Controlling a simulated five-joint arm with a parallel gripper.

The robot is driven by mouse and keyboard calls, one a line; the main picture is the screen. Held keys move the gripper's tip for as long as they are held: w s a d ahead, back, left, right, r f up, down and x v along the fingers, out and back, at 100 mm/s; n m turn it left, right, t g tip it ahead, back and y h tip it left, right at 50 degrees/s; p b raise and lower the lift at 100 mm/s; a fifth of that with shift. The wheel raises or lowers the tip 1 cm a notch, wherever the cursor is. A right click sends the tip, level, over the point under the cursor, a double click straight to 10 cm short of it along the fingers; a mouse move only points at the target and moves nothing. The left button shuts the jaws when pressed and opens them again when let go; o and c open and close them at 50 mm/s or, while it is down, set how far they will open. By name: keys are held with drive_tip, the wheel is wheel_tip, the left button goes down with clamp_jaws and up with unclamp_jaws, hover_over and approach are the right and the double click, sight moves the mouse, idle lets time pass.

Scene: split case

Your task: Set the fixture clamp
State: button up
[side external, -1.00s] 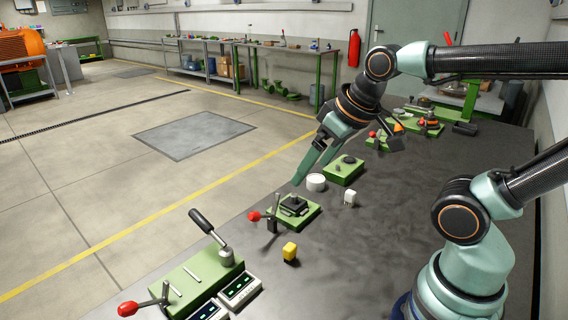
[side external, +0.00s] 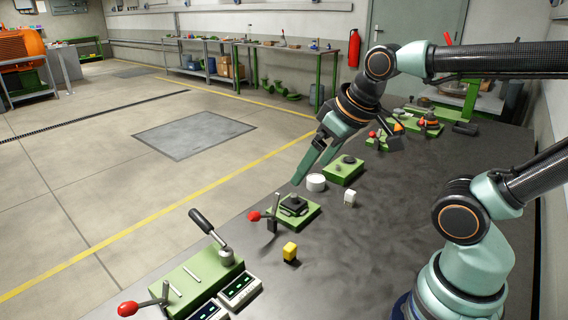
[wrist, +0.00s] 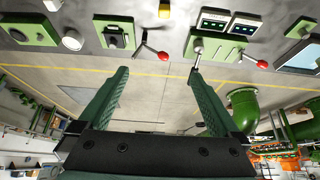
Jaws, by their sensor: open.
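A green fixture (side external: 296,215) with a dark part on top sits on the dark bench; a clamp lever with a red knob (side external: 253,216) is at its left side. In the wrist view the fixture (wrist: 118,45) is at the top, with its red-knobbed lever (wrist: 162,55) beside it. My gripper (side external: 312,172) is open and empty, above and behind the fixture in the side view. In the wrist view its two fingers (wrist: 158,74) are spread wide with nothing between them. The red knob appears just above the gap between the fingertips. I see no contact with the lever.
A yellow block (side external: 290,252), a white block (side external: 349,198) and a white round piece (side external: 316,183) stand nearby. Another green fixture (side external: 344,172) is behind. At front left is a larger green unit (side external: 200,278) with a black handle, red knob (side external: 127,309) and displays (side external: 239,288).

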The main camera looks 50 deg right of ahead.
drive_tip(key=shift+w, duration=0.15)
drive_tip(key=c, duration=0.6)
drive_tip(key=n+g, duration=0.2)
drive_tip(key=n, duration=1.4)
approach(255, 214)
drive_tip(key=x, duration=0.9)
drive_tip(key=shift+w+f, duration=0.1)
clamp_jaws()
